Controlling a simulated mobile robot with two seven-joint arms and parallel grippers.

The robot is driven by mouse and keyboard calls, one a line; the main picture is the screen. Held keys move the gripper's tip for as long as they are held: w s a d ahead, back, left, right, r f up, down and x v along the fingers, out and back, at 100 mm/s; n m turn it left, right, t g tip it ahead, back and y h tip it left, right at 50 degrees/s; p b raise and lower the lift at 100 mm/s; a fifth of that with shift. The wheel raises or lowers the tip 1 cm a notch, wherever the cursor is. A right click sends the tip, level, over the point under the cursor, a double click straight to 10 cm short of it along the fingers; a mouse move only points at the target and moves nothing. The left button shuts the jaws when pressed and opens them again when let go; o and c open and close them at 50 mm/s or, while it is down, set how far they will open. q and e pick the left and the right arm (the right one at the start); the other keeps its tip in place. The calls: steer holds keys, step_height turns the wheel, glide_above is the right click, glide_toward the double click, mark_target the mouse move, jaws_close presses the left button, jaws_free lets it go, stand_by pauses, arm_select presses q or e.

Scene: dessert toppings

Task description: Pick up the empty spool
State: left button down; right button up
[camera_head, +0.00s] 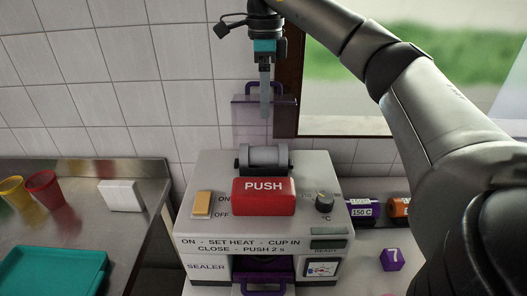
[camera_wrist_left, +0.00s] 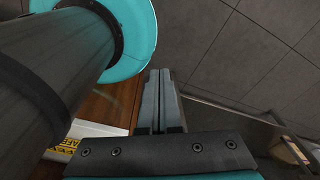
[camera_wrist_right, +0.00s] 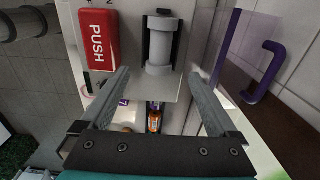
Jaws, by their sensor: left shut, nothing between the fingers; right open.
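The empty spool (camera_head: 264,156) is a plain grey cylinder lying across dark end holders on top of the sealer (camera_head: 327,165), behind the red PUSH button (camera_head: 263,197). It also shows in the right wrist view (camera_wrist_right: 160,45), ahead of the fingers. My right gripper (camera_head: 265,112) hangs above the spool, pointing down and apart from it. In the right wrist view my right gripper (camera_wrist_right: 160,78) is open and empty, with its fingers spread wider than the spool. My left gripper (camera_wrist_left: 159,80) is shut and empty, away from the machine; it is not in the head view.
A purple translucent panel with a handle (camera_head: 239,115) stands behind the sealer, close to my right gripper; it also shows in the right wrist view (camera_wrist_right: 262,78). A steel counter at left holds cups (camera_head: 44,190) and a teal tray (camera_head: 55,272). A purple cube (camera_head: 392,260) lies at right.

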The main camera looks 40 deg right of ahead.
glide_toward(267, 148)
steer(key=shift+s+a+f, duration=0.1)
steer(key=shift+a+f, duration=0.05)
steer(key=shift+a, duration=0.15)
step_height(267, 148, down, 4)
steer(key=shift+f, duration=0.45)
steer(key=f, duration=0.5)
steer(key=shift+d, duration=0.3)
arm_select(q)
steer(key=shift+s+a+f, duration=0.1)
steer(key=shift+s+a, duration=0.15)
steer(key=shift+s, duration=0.15)
arm_select(e)
steer(key=shift+r, duration=0.1)
steer(key=shift+c, duration=0.3)
arm_select(q)
steer(key=shift+s+a, duration=0.15)
arm_select(e)
steer(key=c, duration=1.4)
